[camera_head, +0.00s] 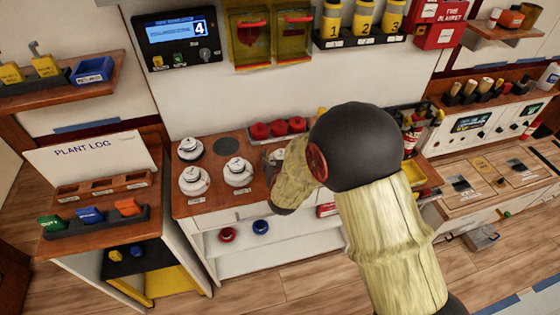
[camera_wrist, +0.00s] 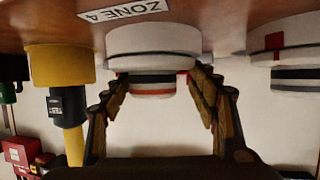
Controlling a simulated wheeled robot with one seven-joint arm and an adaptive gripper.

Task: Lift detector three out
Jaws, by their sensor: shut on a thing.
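In the wrist view, which looks inverted, my gripper (camera_wrist: 156,80) is shut on a white round detector (camera_wrist: 152,42) with an orange-red stripe on its narrower part. A finger lies on each side of that part. The detector's wide base is close to the wooden counter surface; I cannot tell whether it touches. No number on it is readable. In the head view my arm hides most of the gripper and the held detector. Other white detectors stand on the counter to the left: one at the back (camera_head: 190,147), one in front (camera_head: 194,181) and one nearer the gripper (camera_head: 238,172).
A dark round spot (camera_head: 226,147) on the counter is empty. Several red round things (camera_head: 278,128) sit behind. In the wrist view a yellow cylinder (camera_wrist: 60,66) stands left and a striped white detector (camera_wrist: 288,50) right.

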